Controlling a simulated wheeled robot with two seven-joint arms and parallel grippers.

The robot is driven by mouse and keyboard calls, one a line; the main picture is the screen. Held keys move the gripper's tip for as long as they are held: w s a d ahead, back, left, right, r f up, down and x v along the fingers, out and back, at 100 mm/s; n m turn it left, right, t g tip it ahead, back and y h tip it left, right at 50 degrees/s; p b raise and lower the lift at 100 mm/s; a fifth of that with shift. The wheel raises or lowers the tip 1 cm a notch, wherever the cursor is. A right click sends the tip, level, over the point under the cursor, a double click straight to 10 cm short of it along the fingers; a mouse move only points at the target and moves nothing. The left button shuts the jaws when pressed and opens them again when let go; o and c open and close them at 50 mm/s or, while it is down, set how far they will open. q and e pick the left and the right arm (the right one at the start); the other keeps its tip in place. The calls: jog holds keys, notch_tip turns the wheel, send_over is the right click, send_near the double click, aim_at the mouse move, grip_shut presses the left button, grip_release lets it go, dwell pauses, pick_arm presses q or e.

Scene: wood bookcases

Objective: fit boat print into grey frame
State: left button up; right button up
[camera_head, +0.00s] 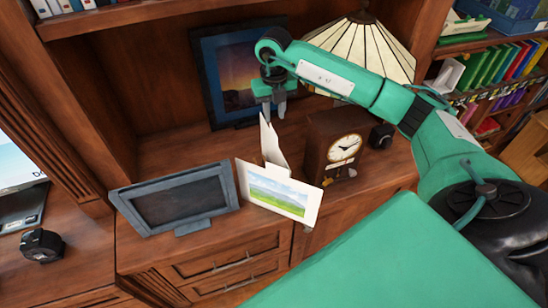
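A dark grey frame (180,201) with a blank dark panel stands tilted back on the desk's left part. A white-bordered print (279,194) of a green field under blue sky leans to its right; I see no boat on it. A white folded or angled sheet (270,143) rises just behind that print, and its face is hidden from me. My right gripper (273,110) points down right above the sheet's top edge. Its two fingers show, but whether they grip the sheet is unclear. My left gripper is out of view. I cannot make out a boat print.
A wooden clock (335,152) stands close right of the sheet, with a glass-shade lamp (362,48) behind it. A dark-framed sunset picture (227,65) leans at the back. A black tape dispenser-like item (42,245) lies at far left. Bookshelves (497,65) stand at right.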

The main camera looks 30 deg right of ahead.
notch_tip(320, 180, down, 6)
jog(key=p, duration=0.3)
jog(key=shift+w+a+r, duration=0.1)
jog(key=shift+a+r, duration=0.05)
jog(key=shift+f, duration=0.3)
grip_shut()
